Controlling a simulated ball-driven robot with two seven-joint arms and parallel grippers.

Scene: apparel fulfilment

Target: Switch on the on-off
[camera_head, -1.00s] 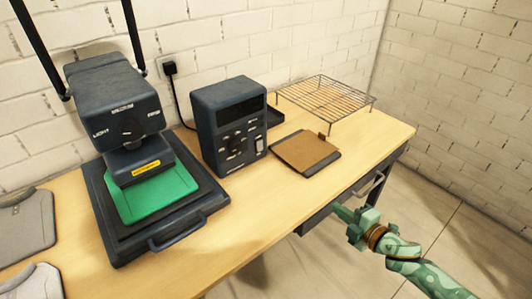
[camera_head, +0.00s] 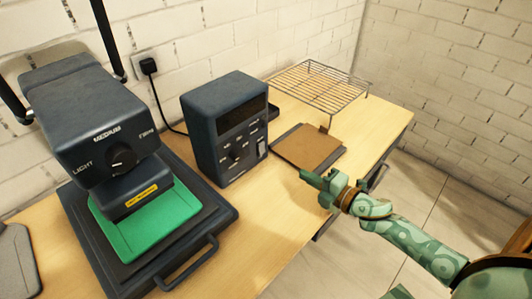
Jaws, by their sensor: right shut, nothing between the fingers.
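The dark blue control box (camera_head: 212,150) stands on the wooden table, with a black display, several small buttons and a knob on its front. A pale rocker switch (camera_head: 262,148), apparently the on-off, sits at the right of that front; its position is too small to tell. My right gripper (camera_head: 306,175) is shut and empty. In the picture it is right of and below the switch, apart from it, over the front of the table by the brown pad. My left gripper is not in view.
A heat press (camera_head: 100,125) with a dial and a green pad (camera_head: 150,226) stands at left, its handle (camera_head: 188,266) jutting forward. A brown pad (camera_head: 305,146) on a dark plate and a wire rack (camera_head: 318,84) are at right. The table (camera_head: 262,222) before the box is clear.

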